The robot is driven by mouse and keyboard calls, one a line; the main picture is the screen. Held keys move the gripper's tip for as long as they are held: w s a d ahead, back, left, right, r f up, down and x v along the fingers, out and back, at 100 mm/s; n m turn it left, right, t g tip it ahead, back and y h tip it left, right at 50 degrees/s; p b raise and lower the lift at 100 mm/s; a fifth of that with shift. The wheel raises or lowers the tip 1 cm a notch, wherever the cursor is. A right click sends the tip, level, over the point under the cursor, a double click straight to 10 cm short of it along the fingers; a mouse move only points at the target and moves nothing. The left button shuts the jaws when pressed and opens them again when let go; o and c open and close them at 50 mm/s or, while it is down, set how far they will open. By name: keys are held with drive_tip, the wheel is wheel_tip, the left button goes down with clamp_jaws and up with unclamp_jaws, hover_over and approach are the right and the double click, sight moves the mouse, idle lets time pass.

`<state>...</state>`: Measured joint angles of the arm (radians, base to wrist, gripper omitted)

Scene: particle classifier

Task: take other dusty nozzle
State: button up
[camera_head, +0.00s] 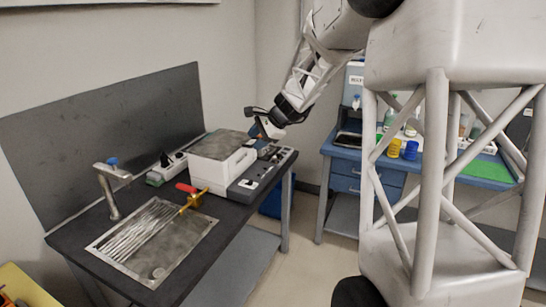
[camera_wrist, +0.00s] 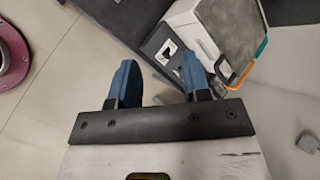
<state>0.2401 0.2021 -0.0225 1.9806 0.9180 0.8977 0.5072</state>
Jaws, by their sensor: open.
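I cannot clearly make out a dusty nozzle in either view. My gripper (camera_head: 268,130) is above the far end of the machine on the dark bench. The white machine (camera_head: 222,158) with a dusty grey top stands on a grey base (camera_head: 262,172) with small dark and light details. In the wrist view the machine (camera_wrist: 192,32) is beyond the right finger, beside a teal and orange edged part (camera_wrist: 245,70).
A sink (camera_head: 155,240) with a tap (camera_head: 110,190) is at the bench's near end. A brass-coloured piece with a red handle (camera_head: 192,196) lies at its edge. Floor lies between.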

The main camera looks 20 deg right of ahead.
drive_tip(key=w+d+f+m+t, duration=0.1)
drive_tip(key=w+d+f+m, duration=0.1)
drive_tip(key=w+d+f, duration=0.3)
drive_tip(key=w+d+f+m+t+y, duration=0.1)
drive_tip(key=w+d+f+m, duration=0.15)
drive_tip(key=w, duration=0.45)
drive_tip(key=w+d+f+m+t, duration=0.1)
drive_tip(key=w+d+f+m, duration=0.25)
drive_tip(key=w, duration=0.25)
drive_tip(key=m+t+h, duration=0.1)
drive_tip(key=m+t, duration=0.3)
drive_tip(key=m, duration=0.3)
approach(279, 157)
drive_tip(key=shift+w+d+r, duration=0.2)
drive_tip(key=shift+w+r, duration=0.45)
drive_tip(key=shift+w, duration=0.2)
drive_tip(key=shift+w+a, duration=0.1)
drive_tip(key=shift+x, duration=1.2)
drive_tip(key=shift+f, duration=0.1)
drive_tip(key=shift+x, duration=2.55)
drive_tip(key=shift+f, duration=0.15)
